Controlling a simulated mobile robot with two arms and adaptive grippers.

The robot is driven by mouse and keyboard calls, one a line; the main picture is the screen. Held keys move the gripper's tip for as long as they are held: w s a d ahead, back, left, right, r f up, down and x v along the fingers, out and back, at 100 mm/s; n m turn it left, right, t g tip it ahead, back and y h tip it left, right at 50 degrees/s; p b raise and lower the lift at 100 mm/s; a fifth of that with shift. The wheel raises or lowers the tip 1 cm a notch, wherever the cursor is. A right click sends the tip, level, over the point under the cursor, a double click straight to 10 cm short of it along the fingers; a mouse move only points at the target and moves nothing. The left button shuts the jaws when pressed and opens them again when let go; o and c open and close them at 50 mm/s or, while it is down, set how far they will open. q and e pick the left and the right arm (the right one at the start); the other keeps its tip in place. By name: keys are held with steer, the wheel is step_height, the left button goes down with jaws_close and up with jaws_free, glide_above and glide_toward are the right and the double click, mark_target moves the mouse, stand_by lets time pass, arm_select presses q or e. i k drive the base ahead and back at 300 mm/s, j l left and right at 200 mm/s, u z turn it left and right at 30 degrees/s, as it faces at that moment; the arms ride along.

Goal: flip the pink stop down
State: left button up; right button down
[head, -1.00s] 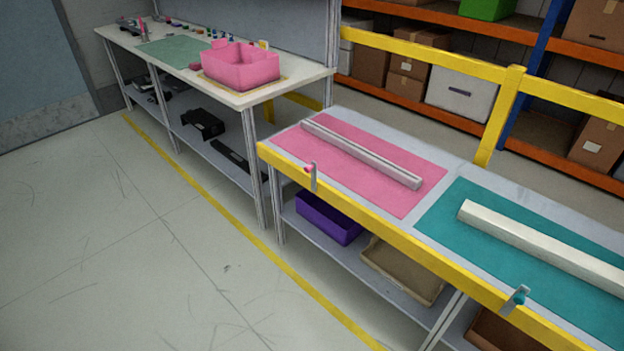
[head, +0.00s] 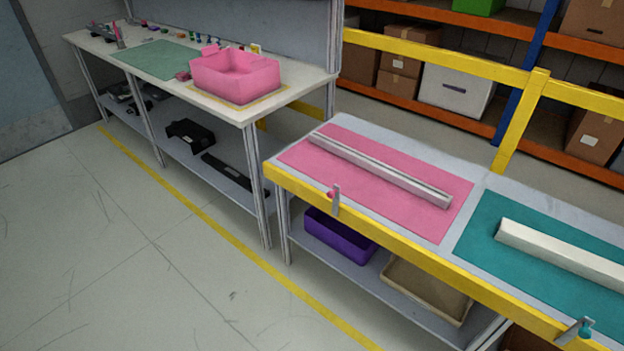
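The pink stop (head: 335,199) is a small grey metal tab with a pink knob, mounted on the yellow front rail (head: 400,239) of the near bench. Its tab stands upright, rising above the rail's top edge in front of the pink mat (head: 429,214). A similar stop with a teal knob (head: 576,331) sits farther right on the same rail, its tab tilted. Neither of my grippers shows in the head view.
A grey-white rail profile (head: 380,169) lies on the pink mat and a cream bar (head: 560,252) on the teal mat (head: 483,246). A workbench (head: 285,94) with a pink bin (head: 236,77) stands at the back left. The floor (head: 190,270) at left is clear.

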mark_target(333, 204)
steer(key=i+j+z, duration=0.1)
steer(key=j, duration=0.25)
steer(key=i+j+z, duration=0.1)
steer(key=j, duration=0.25)
steer(key=i+j+z, duration=0.25)
steer(key=i+j, duration=0.15)
steer(key=j, duration=0.35)
steer(key=i+j+z, duration=0.1)
steer(key=j, duration=0.3)
steer(key=i+j+z, duration=0.1)
steer(key=j, duration=0.3)
